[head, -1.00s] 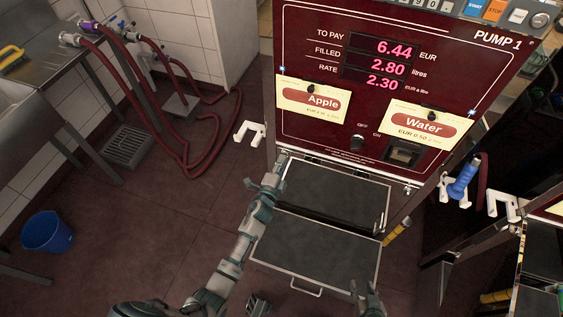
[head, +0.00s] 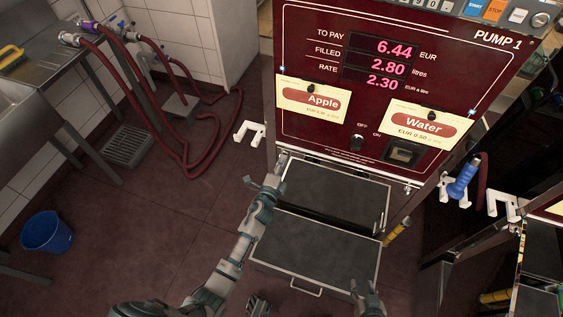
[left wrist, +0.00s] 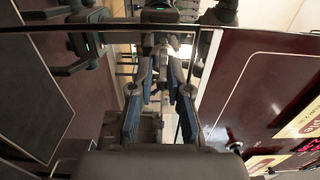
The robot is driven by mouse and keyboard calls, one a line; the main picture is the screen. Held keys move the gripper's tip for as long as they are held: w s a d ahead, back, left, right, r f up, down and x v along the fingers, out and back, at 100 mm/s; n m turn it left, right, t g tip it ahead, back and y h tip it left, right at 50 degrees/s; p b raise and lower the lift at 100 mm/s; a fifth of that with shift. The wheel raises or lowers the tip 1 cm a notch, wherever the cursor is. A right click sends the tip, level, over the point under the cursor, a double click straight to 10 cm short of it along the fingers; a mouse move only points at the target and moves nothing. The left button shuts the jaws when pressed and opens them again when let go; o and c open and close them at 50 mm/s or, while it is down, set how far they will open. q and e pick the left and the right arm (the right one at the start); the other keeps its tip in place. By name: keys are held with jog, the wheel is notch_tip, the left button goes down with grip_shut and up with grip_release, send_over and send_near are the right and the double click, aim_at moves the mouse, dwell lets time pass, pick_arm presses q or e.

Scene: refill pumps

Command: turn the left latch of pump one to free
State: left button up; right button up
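Pump one's front panel (head: 330,135) is dark red. Its left latch, at the lower left corner, is small and largely hidden by my left gripper (head: 279,164), which is right at that corner. In the left wrist view my left gripper (left wrist: 161,68) shows two blue-padded fingers with a narrow gap towards their tips. A small grey metal piece is at the tips; I cannot tell whether they grip it. The right latch (head: 407,189) shows at the panel's lower right corner. My right gripper (head: 366,288) is low in the head view, its fingers apart and empty.
Two dark trays, the upper (head: 335,190) and the lower (head: 315,250), are below the panel. A white hook (head: 249,132) sticks out at the pump's left. A blue nozzle (head: 461,181) hangs at its right. A blue bucket (head: 47,232) stands on open floor.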

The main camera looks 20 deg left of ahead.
pick_arm(q)
jog(key=shift+o, duration=1)
jog(key=shift+d+f, duration=0.1)
jog(key=shift+f, duration=0.1)
jog(key=shift+r, duration=0.1)
jog(key=s, duration=1.2)
jog(key=shift+a, duration=0.2)
